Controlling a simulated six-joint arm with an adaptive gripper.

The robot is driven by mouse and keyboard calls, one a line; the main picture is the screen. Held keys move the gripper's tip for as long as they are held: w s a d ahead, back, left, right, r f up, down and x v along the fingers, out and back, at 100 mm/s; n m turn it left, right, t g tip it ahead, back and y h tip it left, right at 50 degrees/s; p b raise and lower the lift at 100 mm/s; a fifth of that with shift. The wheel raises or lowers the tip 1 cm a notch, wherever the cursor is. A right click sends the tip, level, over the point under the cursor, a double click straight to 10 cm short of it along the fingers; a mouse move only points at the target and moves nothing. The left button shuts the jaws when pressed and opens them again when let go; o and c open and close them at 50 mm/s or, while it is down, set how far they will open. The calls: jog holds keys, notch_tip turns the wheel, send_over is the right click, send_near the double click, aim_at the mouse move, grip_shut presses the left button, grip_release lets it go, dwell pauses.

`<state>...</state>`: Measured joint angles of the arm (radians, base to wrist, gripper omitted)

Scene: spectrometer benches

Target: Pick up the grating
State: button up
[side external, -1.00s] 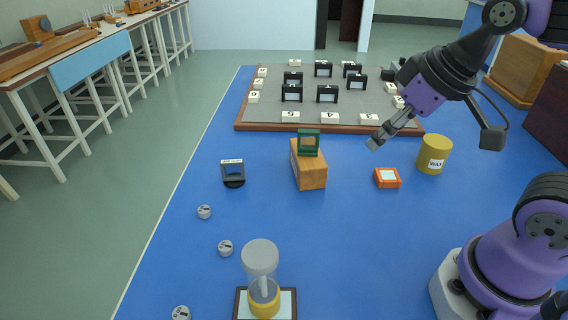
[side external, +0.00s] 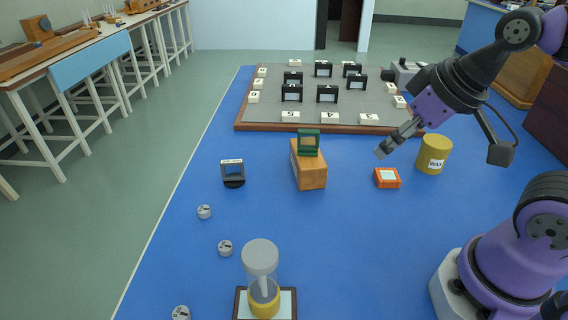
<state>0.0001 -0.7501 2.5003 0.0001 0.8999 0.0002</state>
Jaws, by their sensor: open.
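My gripper (side external: 384,151) is open and empty, in the air above the blue table, its tips up and left of an orange square piece (side external: 387,178). A green-framed upright piece (side external: 308,142) stands on a wooden block (side external: 309,168) to the left of my gripper. A black-framed piece with a pale blue window (side external: 232,172) stands on a round dark base further left. Several black-framed pieces (side external: 327,94) stand on the grey board (side external: 265,111) at the back. I cannot tell from the picture which of these is the grating.
A yellow tin marked WAX (side external: 433,154) stands right of the orange piece. Small round weights (side external: 204,212) lie along the left. White numbered tags (side external: 330,118) line the board.

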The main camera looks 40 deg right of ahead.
jog(key=shift+o, duration=0.3)
jog(key=w+a+r+n+y, duration=0.1)
jog(key=w+a+r+n, duration=0.25)
jog(key=w, duration=0.45)
jog(key=n+g+y, duration=0.3)
jog(key=n, duration=0.4)
send_over(232, 161)
jog(key=s+d, duration=0.2)
jog(key=d, duration=0.1)
notch_tip(232, 161, down, 9)
jog(key=x, duration=0.4)
jog(key=shift+f, duration=0.2)
jog(key=x, duration=0.5)
jog(key=shift+f, duration=0.4)
grip_shut()
